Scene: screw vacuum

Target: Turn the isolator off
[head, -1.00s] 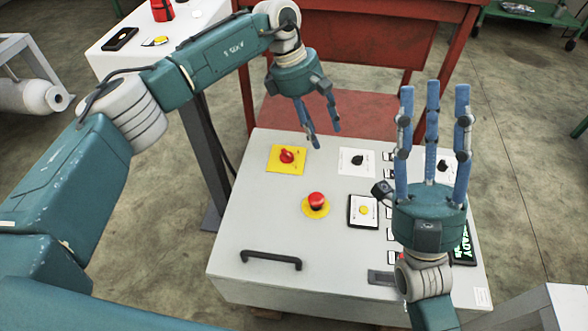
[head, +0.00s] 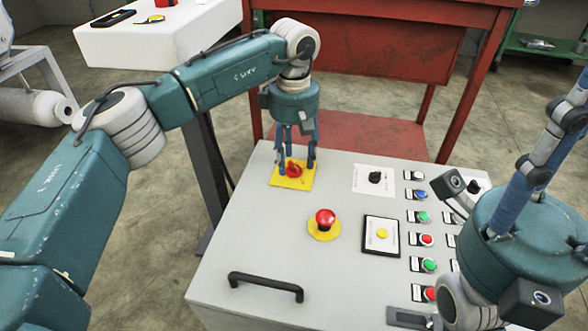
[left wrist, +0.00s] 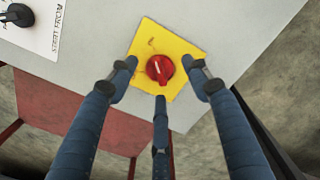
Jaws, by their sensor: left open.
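The isolator is a red rotary knob (head: 293,170) on a yellow square plate (head: 292,182), at the far left corner of the grey control panel (head: 290,230). In the left wrist view the red knob (left wrist: 160,68) sits on its yellow plate (left wrist: 178,44) between the spread fingers. My left gripper (head: 297,165) points down over the knob, open, with its fingers around it; I cannot tell whether any finger touches it. My right gripper (head: 550,150) is raised at the right edge, its fingers partly cut off by the frame.
A red mushroom button (head: 325,217) on a yellow disc stands nearer on the panel. A black rotary switch (head: 375,178), a yellow button (head: 382,234) and several coloured buttons lie to the right. A black handle (head: 265,285) sticks up at the front. A red table (head: 360,60) stands behind.

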